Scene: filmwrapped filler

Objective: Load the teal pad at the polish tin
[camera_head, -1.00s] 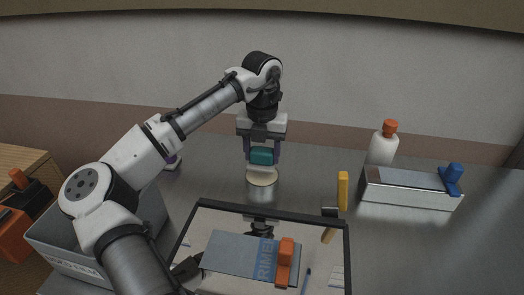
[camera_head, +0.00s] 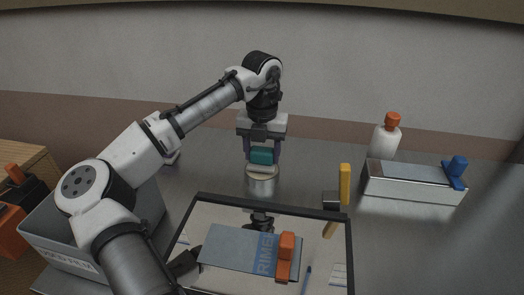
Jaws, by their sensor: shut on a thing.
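The teal pad (camera_head: 262,157) is held between the fingers of my gripper (camera_head: 262,151), which points down. The gripper is shut on the pad. The polish tin (camera_head: 262,187), a short silvery cylinder with a cream top, stands on the grey table directly below the pad in the picture. The pad's lower edge comes close to the tin's top. I cannot tell whether they touch.
A black-framed glossy panel (camera_head: 338,268) lies in front, with a blue-grey sheet (camera_head: 225,250) and orange block (camera_head: 286,255). A yellow-handled tool (camera_head: 345,184), white bottle (camera_head: 385,142) and silver box (camera_head: 412,190) stand right. A grey bin (camera_head: 68,258) is front left.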

